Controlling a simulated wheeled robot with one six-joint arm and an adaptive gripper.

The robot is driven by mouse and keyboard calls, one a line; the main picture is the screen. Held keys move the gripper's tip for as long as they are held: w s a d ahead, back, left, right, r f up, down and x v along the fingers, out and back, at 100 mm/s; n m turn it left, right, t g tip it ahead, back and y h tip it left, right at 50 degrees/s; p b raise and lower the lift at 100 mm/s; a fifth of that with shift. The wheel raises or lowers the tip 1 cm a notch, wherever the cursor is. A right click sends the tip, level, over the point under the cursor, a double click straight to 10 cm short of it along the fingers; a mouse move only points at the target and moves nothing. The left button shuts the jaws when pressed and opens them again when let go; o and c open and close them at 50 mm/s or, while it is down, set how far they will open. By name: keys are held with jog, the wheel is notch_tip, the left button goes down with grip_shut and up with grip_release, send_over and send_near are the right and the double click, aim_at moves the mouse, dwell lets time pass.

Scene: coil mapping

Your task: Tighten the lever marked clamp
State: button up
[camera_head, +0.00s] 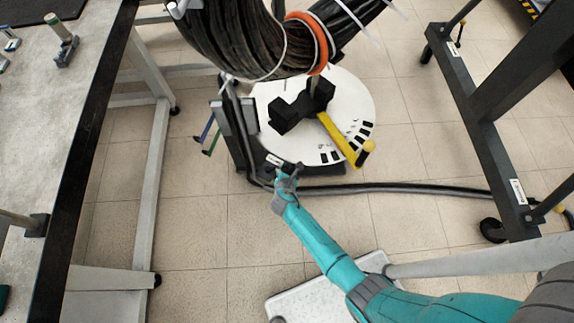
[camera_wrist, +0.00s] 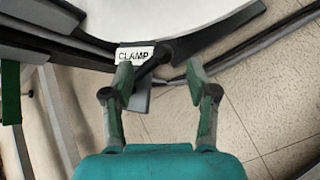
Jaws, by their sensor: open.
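The white label reading CLAMP (camera_wrist: 134,55) is on the dark base edge of the round white turntable (camera_head: 354,92). Next to it is a short dark lever (camera_wrist: 153,63), which slants up to the right in the wrist view. My gripper (camera_wrist: 160,72) is open, with one finger on each side of the lever. The lever appears closer to the left finger; whether they touch I cannot tell. In the head view my gripper (camera_head: 287,174) is at the front edge of the turntable base, and the lever is mostly hidden there.
A yellow-handled lever (camera_head: 338,138) lies over the turntable. A thick black coil (camera_head: 245,40) hangs above it. Blue (camera_head: 205,130) and green (camera_head: 212,139) levers stick out at the left. A black hose (camera_head: 400,188) runs right along the floor. A workbench (camera_head: 65,110) stands left.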

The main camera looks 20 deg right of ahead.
aim_at(287, 167)
jog(key=shift+x, duration=2.85)
jog(key=shift+d, duration=0.1)
grip_shut()
